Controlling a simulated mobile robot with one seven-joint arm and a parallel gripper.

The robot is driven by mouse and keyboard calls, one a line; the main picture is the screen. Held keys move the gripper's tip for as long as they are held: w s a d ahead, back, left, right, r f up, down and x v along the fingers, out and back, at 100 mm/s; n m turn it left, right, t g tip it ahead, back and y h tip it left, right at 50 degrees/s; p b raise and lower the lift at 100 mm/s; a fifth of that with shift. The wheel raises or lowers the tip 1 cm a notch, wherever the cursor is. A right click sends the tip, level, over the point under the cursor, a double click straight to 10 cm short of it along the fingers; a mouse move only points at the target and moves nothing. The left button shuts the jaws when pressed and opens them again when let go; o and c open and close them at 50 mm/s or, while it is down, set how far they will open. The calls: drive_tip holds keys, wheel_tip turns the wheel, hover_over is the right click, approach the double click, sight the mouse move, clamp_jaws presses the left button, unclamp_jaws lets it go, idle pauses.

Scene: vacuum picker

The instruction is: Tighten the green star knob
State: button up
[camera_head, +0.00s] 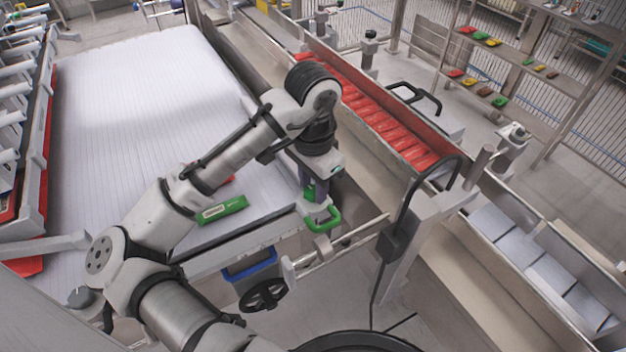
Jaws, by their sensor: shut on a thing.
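The green star knob (322,220) is at the near right corner of the white conveyor, on a grey metal fitting just above a horizontal rod. Its outline is small and partly hidden by my gripper. My gripper (318,198) points down at it from above, at the end of my arm that reaches across the conveyor. The jaws are shut on the knob, with green showing beside and below them. The exact finger contact is too small to make out.
A green pack (221,209) lies on the white ribbed conveyor (130,100), left of my gripper. A black handwheel (263,296) and a blue bin (250,266) sit below the conveyor's edge. A channel of red packs (385,125) and a black bent handle (413,205) stand to the right.

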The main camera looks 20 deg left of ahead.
sight(313, 190)
drive_tip(key=shift+m, duration=0.8)
drive_tip(key=o, duration=1)
drive_tip(key=shift+c, duration=0.2)
wheel_tip(313, 190, up, 14)
drive_tip(key=shift+b, duration=0.35)
drive_tip(key=shift+f, duration=0.1)
